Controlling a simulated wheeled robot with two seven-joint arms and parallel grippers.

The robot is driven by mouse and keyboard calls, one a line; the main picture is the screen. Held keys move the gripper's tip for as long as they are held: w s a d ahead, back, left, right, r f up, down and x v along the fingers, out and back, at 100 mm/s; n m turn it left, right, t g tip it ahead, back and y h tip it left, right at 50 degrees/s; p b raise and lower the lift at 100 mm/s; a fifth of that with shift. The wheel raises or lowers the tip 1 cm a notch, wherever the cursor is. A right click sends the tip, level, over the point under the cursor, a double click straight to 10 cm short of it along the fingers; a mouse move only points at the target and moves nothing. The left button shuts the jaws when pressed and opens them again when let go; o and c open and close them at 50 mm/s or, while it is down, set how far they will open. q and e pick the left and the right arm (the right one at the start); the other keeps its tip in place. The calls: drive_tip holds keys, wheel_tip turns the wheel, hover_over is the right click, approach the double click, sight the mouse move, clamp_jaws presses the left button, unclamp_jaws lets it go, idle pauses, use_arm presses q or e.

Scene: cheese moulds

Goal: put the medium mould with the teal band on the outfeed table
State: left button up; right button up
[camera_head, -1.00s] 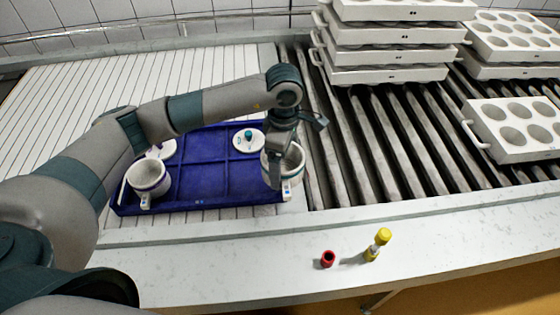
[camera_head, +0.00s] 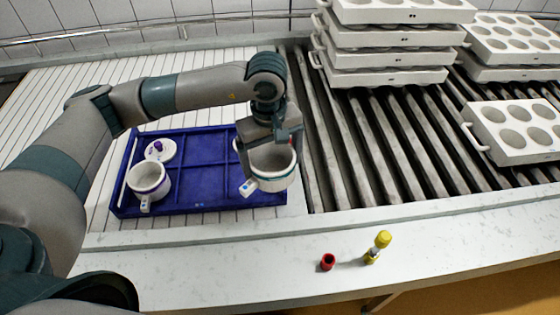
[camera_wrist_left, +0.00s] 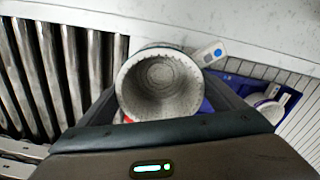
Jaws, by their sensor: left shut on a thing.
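The white mould with a teal band (camera_head: 272,182) is in my left gripper (camera_head: 270,143), which is shut on its wall. It appears held above the right end of the blue tray (camera_head: 215,199), near the roller bed. Its tag with a blue mark points to the lower left. In the left wrist view the mould (camera_wrist_left: 160,85) shows its open mouth between the fingers (camera_wrist_left: 160,108), and it looks empty. My right gripper is not in view. I cannot tell from the frames which surface is the outfeed table.
A mould with a purple band (camera_head: 148,180) and a purple-knobbed lid (camera_head: 160,150) are in the tray's left part. White slats (camera_head: 60,110) lie left, metal rollers (camera_head: 390,130) right, with stacked white mould blocks (camera_head: 385,75).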

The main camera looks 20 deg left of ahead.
sight(255, 180)
use_arm(q)
drive_tip(key=s+r+m, duration=0.1)
drive_tip(key=m, duration=0.1)
drive_tip(key=s+a+r+m, duration=0.1)
drive_tip(key=s+m, duration=0.1)
drive_tip(key=s+r+m, duration=0.1)
drive_tip(key=m, duration=0.2)
drive_tip(key=shift+s+a+r, duration=0.15)
drive_tip(key=shift+s+a, duration=0.1)
drive_tip(key=shift+a, duration=0.1)
drive_tip(key=shift+s+a+r+m, duration=0.15)
drive_tip(key=shift+s+m, duration=0.15)
drive_tip(key=shift+m, duration=0.2)
drive_tip(key=shift+s+a+r+m, duration=0.15)
drive_tip(key=shift+s+m, duration=0.15)
drive_tip(key=shift+m, duration=0.2)
drive_tip(key=shift+d, duration=0.15)
